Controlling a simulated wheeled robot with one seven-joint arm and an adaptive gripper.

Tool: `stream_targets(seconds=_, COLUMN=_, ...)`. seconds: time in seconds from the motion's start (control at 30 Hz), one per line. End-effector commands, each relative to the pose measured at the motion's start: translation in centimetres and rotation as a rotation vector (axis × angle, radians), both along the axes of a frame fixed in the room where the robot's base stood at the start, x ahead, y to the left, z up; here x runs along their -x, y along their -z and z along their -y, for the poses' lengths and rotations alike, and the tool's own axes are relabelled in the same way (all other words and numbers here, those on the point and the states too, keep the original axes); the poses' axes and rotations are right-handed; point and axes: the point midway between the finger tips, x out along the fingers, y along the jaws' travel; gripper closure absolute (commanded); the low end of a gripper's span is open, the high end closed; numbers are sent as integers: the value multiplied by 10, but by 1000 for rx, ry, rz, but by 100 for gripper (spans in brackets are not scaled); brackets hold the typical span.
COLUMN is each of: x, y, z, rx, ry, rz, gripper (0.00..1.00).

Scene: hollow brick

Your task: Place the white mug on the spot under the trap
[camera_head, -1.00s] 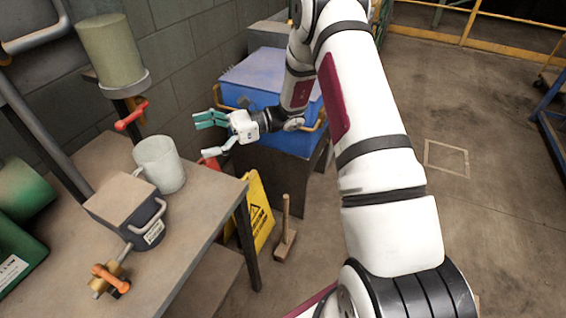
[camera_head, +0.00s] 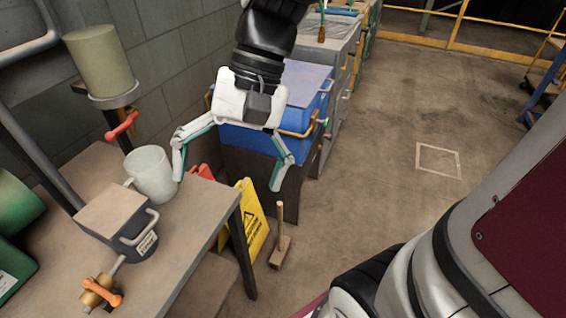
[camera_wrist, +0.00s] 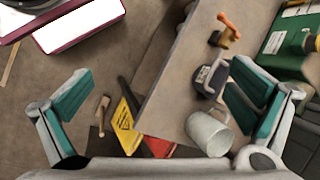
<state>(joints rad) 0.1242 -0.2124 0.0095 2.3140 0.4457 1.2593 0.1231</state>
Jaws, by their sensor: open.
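The white mug (camera_head: 150,176) stands upright on the workbench at the left, its handle toward the left. In the wrist view the mug (camera_wrist: 207,132) lies low, right of the middle, close to the right finger. My gripper (camera_head: 228,174) is open and empty, pointing down past the bench's back right edge. Its left finger overlaps the mug's right rim in the head view; I cannot tell whether they touch. The likely trap is the pale cylinder (camera_head: 100,62) on a wall bracket, with a red valve handle (camera_head: 122,126) below it. No marked spot under it is clear to me.
A dark block with a handle (camera_head: 128,238) stands beside the mug on the workbench (camera_head: 190,262). An orange-handled valve (camera_head: 102,292) lies nearer. A blue box (camera_head: 262,137), a yellow sign (camera_head: 250,215) and a wooden mallet (camera_head: 280,245) are right of the bench. Open floor lies farther right.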

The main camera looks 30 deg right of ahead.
Motion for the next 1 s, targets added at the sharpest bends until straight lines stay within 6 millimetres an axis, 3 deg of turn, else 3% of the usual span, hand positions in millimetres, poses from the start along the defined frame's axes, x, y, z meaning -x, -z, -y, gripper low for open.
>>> stream_targets(seconds=0.2, x=51, y=-5, z=32, rx=224, ry=-186, rz=231, gripper=0)
stream_targets(seconds=0.4, x=76, y=-4, z=59, rx=381, ry=-312, rz=385, gripper=0)
stream_targets(seconds=0.6, x=84, y=-3, z=71, rx=447, ry=-361, rz=445, gripper=0)
stream_targets(seconds=0.87, x=84, y=-3, z=72, rx=451, ry=-363, rz=448, gripper=0)
stream_targets(seconds=1.0, x=85, y=-12, z=72, rx=455, ry=-360, rz=460, gripper=0)
